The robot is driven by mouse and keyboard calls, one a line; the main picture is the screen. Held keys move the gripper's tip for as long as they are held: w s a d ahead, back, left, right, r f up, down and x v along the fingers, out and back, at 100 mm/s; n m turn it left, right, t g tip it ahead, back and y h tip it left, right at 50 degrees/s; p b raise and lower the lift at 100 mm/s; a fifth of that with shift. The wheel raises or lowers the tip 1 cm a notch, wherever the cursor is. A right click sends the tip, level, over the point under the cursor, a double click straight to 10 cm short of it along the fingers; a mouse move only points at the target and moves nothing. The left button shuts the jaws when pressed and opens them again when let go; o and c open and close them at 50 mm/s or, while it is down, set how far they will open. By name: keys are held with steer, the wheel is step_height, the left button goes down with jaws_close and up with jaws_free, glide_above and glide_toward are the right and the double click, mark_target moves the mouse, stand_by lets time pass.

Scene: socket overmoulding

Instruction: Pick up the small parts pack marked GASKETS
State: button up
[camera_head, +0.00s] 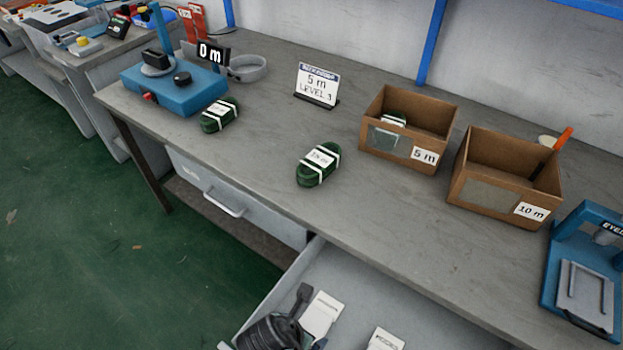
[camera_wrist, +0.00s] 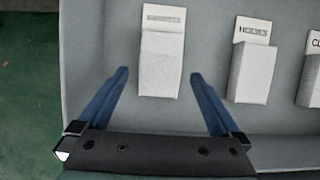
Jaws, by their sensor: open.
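Small white packs with header cards lie in the open drawer. In the wrist view, one pack (camera_wrist: 161,65) lies ahead between my fingers; its header print is too blurred to read. A second pack (camera_wrist: 250,62) lies to its right, print also unclear. A third pack (camera_wrist: 313,70) at the right edge starts with "CL". I cannot tell which is marked GASKETS. My gripper (camera_wrist: 160,76) is open and empty, its blue fingertips on either side of the first pack's lower end, and apart from it. In the head view, my gripper (camera_head: 302,300) is over the drawer, beside a white pack (camera_head: 322,316).
The grey drawer (camera_head: 285,277) stands open below the workbench (camera_head: 250,160). On the bench are two green cable bundles (camera_head: 318,165), cardboard boxes marked 5 m (camera_head: 378,150) and 10 m (camera_head: 478,195), a sign (camera_head: 317,84) and a blue machine (camera_head: 178,90).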

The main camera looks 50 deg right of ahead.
mark_target(310, 329)
steer(key=shift+b+x, duration=0.75)
steer(key=shift+x, duration=1.9)
steer(key=shift+s+f, duration=0.1)
steer(key=shift+f, duration=0.1)
steer(key=c, duration=1.1)
steer(key=shift+r, duration=0.15)
